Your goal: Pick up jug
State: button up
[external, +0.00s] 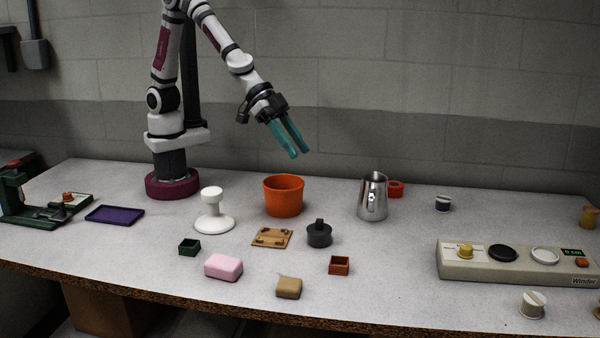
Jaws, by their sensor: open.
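A shiny metal jug (372,197) stands upright on the table, right of the middle. Its dark opening faces up, and I cannot clearly make out its handle. My gripper (299,154) has two teal fingers, which are apart with nothing between them. It hangs in the air above and behind the orange pot, to the left of the jug and higher than it. It touches nothing.
An orange pot (283,196) stands left of the jug. A small orange-red ring-like object (396,188) sits close behind the jug at its right. A dark grey knobbed weight (319,234) is in front left. A winder box (520,263) lies at right. The table right of the jug is fairly clear.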

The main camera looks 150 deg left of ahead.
aim_at(373, 199)
jog(key=s+a+f+n+g+y, duration=0.1)
jog(key=a+f+n+g+y, duration=0.15)
jog(key=a, duration=0.65)
jog(key=shift+n+t+y, duration=0.25)
jog(key=shift+t+y, duration=0.1)
jog(key=shift+t, duration=0.1)
jog(key=x, duration=1)
jog(key=s+f+x, duration=0.1)
jog(key=x, duration=0.5)
jog(key=shift+d+f, duration=0.1)
jog(key=shift+d, duration=0.2)
grip_shut()
jog(key=shift+w, duration=0.1)
